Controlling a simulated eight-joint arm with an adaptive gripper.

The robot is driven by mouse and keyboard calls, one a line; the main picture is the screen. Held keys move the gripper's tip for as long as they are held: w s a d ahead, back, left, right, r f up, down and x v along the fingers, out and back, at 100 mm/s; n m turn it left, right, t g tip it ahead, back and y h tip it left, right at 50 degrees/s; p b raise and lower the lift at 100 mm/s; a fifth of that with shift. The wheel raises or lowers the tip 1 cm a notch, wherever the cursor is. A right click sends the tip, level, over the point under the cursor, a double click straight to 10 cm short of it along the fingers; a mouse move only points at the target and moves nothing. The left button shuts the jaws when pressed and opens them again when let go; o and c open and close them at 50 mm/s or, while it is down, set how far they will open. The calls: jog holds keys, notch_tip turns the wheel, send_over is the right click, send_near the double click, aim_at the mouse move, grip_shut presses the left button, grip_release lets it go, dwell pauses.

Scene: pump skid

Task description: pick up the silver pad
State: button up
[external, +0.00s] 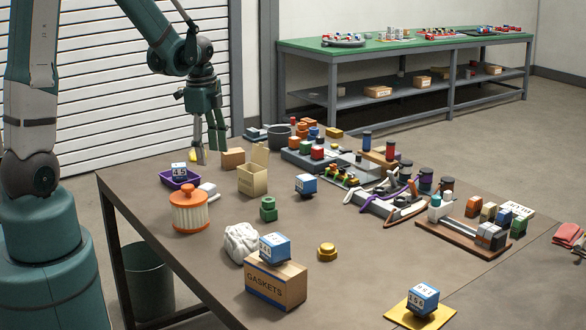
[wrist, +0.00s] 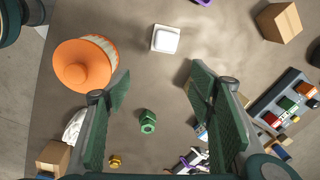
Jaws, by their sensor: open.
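The silver pad (external: 208,190) is a small pale, rounded square block. It lies on the brown table beside the purple tray and behind the orange-topped filter. In the wrist view the silver pad (wrist: 165,39) is at the upper centre, beyond the fingertips and clear of them. My gripper (external: 211,150) is open and empty, above the table's far left part, with its fingers pointing down. In the wrist view my gripper (wrist: 157,82) shows both green fingers spread wide, with bare table and a green fitting between them.
The orange-topped filter (external: 190,211) stands close to the pad. The purple tray (external: 180,184) holds a blue-and-white block. An open cardboard box (external: 252,178) and a green fitting (external: 268,209) stand to the right. A white cloth (external: 241,243) lies nearer the front.

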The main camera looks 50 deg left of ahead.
jog(key=m+g, duration=0.1)
jog(key=m, duration=0.1)
send_over(207, 185)
jog(key=f, duration=0.6)
jog(key=shift+s+d+f, duration=0.15)
jog(key=shift+s+f, duration=0.05)
jog(key=shift+f, duration=0.05)
jog(key=shift+f, duration=0.1)
jog(key=shift+f+b, duration=0.35)
jog(key=shift+f, duration=0.85)
jog(key=shift+w+f+b, duration=0.1)
jog(key=shift+f+b, duration=0.3)
jog(key=shift+f, duration=2.2)
jog(key=c, duration=1)
